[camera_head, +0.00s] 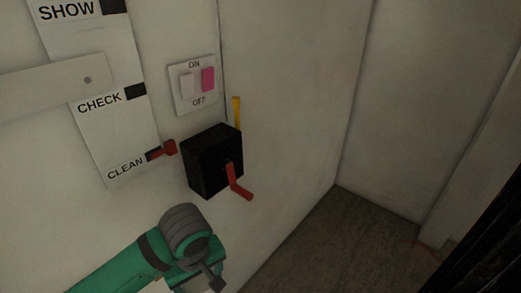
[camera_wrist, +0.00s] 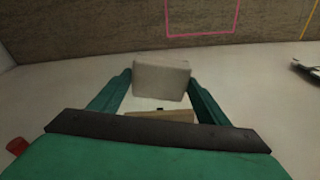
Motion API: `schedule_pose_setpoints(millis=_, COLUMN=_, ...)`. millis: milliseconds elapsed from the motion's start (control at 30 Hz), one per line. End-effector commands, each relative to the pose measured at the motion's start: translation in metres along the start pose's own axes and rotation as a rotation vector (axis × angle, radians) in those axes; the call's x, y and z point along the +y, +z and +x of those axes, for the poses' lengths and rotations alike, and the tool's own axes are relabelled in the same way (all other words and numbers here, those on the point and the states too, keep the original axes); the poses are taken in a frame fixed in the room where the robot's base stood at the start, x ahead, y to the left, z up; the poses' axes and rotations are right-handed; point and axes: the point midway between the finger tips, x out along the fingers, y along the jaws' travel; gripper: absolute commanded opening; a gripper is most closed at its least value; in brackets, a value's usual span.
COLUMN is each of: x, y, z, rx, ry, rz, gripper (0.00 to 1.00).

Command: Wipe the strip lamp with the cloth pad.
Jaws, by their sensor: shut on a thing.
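My gripper (camera_wrist: 160,88) is shut on a pale grey block-like pad, the cloth pad (camera_wrist: 161,80), which sits between its two teal fingers in the wrist view. In the head view my gripper (camera_head: 208,278) is at the bottom, below the black box and close to the wall. The pad is mostly hidden there. A beige bar (camera_wrist: 160,116) shows behind the fingers, partly covered by the gripper body; I cannot tell what it is. I cannot pick out the strip lamp with certainty in either view.
A black box (camera_head: 211,160) with a red crank handle (camera_head: 236,181) juts from the wall above my gripper. A switch plate (camera_head: 194,84), a labelled panel (camera_head: 112,120) and a pale bar (camera_head: 40,84) are higher up. Floor (camera_head: 345,235) is clear at right.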

Motion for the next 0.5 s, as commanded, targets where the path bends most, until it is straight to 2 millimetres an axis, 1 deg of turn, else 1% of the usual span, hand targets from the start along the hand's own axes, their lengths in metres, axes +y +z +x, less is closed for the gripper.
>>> schedule_pose_setpoints(millis=33, x=0.017, y=-0.002, z=0.022, rx=-0.007, ry=0.004, rz=0.027, gripper=0.52)
schedule_pose_setpoints(millis=133, x=0.045, y=-0.006, z=0.066, rx=-0.008, ry=0.012, rz=0.082, gripper=0.52)
schedule_pose_setpoints(millis=233, x=0.071, y=-0.004, z=0.11, rx=-0.007, ry=0.02, rz=0.143, gripper=0.52)
schedule_pose_setpoints(millis=367, x=0.102, y=0.005, z=0.168, rx=-0.008, ry=0.035, rz=0.235, gripper=0.52)
schedule_pose_setpoints(millis=400, x=0.11, y=0.01, z=0.186, rx=-0.007, ry=0.04, rz=0.266, gripper=0.52)
schedule_pose_setpoints(millis=467, x=0.122, y=0.018, z=0.212, rx=-0.007, ry=0.047, rz=0.315, gripper=0.52)
schedule_pose_setpoints(millis=500, x=0.129, y=0.025, z=0.23, rx=-0.007, ry=0.053, rz=0.348, gripper=0.52)
